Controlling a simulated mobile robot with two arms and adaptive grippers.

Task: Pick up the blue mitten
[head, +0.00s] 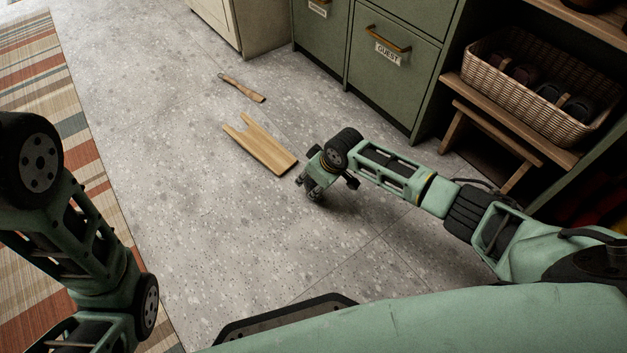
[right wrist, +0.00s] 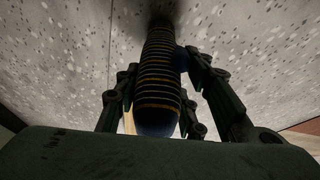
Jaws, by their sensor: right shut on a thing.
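The blue mitten (right wrist: 160,85), dark blue with thin yellow stripes, shows in the right wrist view between the fingers of my right gripper (right wrist: 158,72). The fingers are shut on it from both sides. In the head view my right gripper (head: 312,187) is low over the grey floor, just right of a wooden board. The mitten cannot be made out there, as the gripper and wrist cover it. My left arm shows at the left of the head view, but its gripper is not in view.
A notched wooden board (head: 262,148) and a wooden-handled tool (head: 243,88) lie on the floor. Green drawer cabinets (head: 395,75) stand behind. A wicker basket (head: 530,110) of shoes sits on a wooden bench at right. A striped rug (head: 45,75) lies at left. The middle floor is clear.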

